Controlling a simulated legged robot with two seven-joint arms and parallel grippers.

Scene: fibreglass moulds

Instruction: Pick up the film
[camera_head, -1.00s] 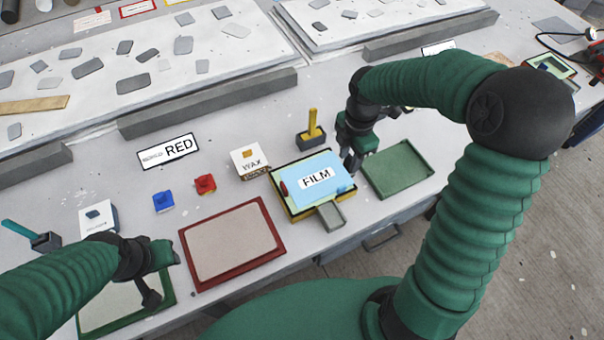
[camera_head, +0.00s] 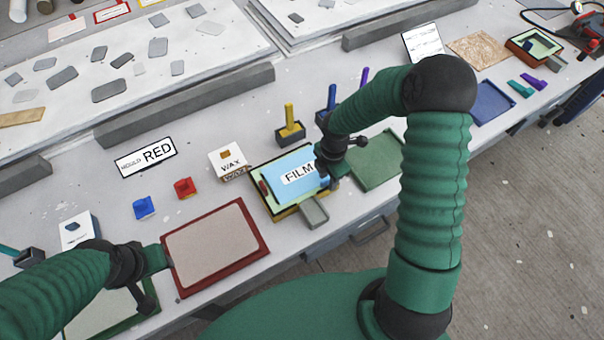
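The film is a light blue sheet (camera_head: 289,169) with a white FILM label. It lies in a shallow yellow-edged tray (camera_head: 263,203) near the middle of the bench. My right gripper (camera_head: 331,182) is at the right edge of the film and partly hides it. Its fingers are too small and dark to tell whether they are open or shut, or whether they touch the film.
The red-framed mould (camera_head: 215,245) lies left of the film and a green tray (camera_head: 377,160) lies right of it. Red and blue small blocks lie further left.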

